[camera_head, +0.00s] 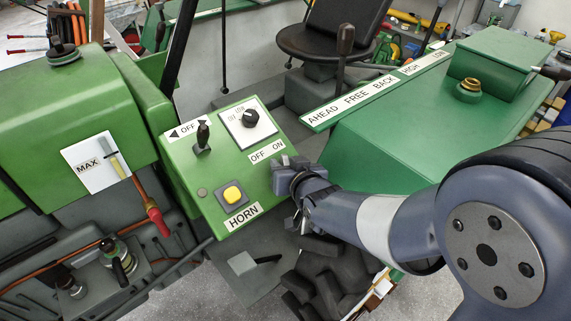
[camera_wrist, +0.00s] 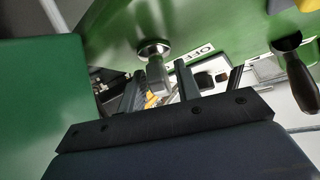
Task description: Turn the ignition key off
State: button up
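The ignition key shows in the wrist view as a grey key (camera_wrist: 157,77) in a round silver lock (camera_wrist: 153,49) on the green panel. My gripper (camera_wrist: 160,88) is open, with its dark fingers pointing at the panel. The key lies between fingers, with visible gaps; contact cannot be told. In the head view my gripper (camera_head: 284,166) is at the right edge of the green control panel (camera_head: 180,157), just below the OFF ON label (camera_head: 267,151), and hides the key. A label reading OFF (camera_wrist: 194,53) shows beside the lock in the wrist view.
The panel also carries a yellow horn button (camera_head: 232,194), a black toggle lever (camera_head: 202,137) and a black rotary knob (camera_head: 250,118). A green fender (camera_head: 400,140) rises close on the right. A dark-knobbed lever (camera_wrist: 296,77) is at the wrist view's right.

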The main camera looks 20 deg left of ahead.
grip_shut()
jog(key=shift+w+r+n+g+y+b, duration=0.1)
jog(key=shift+n+g+y+b, duration=0.35)
jog(key=shift+n, duration=0.35)
jog(key=shift+r+n+g+y+p, duration=0.15)
jog(key=shift+n+g+y+p, duration=0.25)
jog(key=shift+n+p, duration=0.4)
jog(key=shift+n+g+y+p, duration=0.45)
jog(key=shift+n+p, duration=0.2)
jog(key=shift+n, duration=0.35)
jog(key=shift+o, duration=0.7)
grip_release()
jog(key=shift+f, duration=0.2)
jog(key=shift+d, duration=0.1)
